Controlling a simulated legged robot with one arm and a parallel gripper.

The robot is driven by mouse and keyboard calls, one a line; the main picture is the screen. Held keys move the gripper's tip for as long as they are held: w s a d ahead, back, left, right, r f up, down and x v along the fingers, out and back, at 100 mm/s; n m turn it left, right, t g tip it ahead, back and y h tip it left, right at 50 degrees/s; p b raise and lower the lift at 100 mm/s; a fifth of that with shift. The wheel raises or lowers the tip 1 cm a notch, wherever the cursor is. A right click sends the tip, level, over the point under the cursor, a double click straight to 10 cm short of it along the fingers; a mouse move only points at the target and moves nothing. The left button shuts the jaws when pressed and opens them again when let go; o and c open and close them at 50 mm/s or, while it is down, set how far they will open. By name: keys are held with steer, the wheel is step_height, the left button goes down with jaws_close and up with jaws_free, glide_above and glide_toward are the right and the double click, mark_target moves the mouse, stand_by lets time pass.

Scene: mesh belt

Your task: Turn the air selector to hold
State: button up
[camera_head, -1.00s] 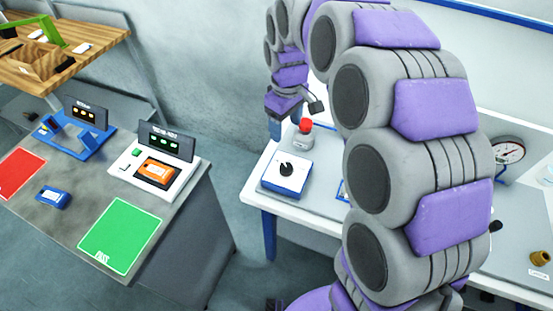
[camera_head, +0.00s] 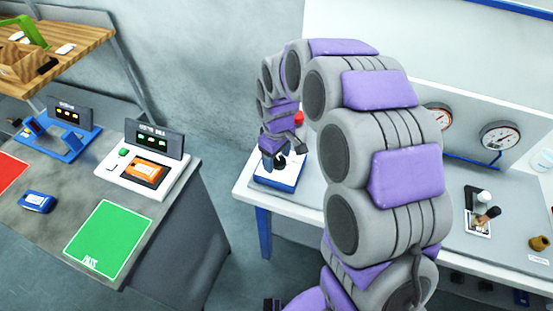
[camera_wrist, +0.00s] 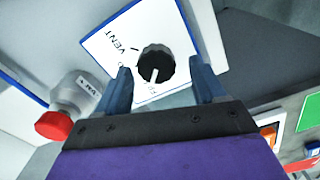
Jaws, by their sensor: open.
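The air selector is a white-faced box with blue sides (camera_head: 282,178) on the white table; it also shows in the wrist view (camera_wrist: 115,58). Its black round knob (camera_wrist: 155,62) has a white pointer mark directed toward the bottom of the wrist view, near a partly hidden label. "VENT" is printed left of the knob; other lettering is partly covered by my fingers. My gripper (camera_wrist: 161,72) is open, with one finger on each side of the knob. I cannot tell whether the fingers touch it. In the head view my gripper (camera_head: 281,157) is over the box and hides most of the knob.
A red-capped grey part (camera_wrist: 55,125) stands beside the box, left in the wrist view. A separate bench at left holds a green pad (camera_head: 103,236), a blue stand (camera_head: 72,138) and a white tester (camera_head: 118,172).

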steer(key=shift+d+f, duration=0.35)
steer(key=shift+f, duration=0.1)
steer(key=shift+a, duration=0.25)
steer(key=c, duration=0.4)
steer(key=shift+d, duration=0.1)
steer(key=c, duration=0.7)
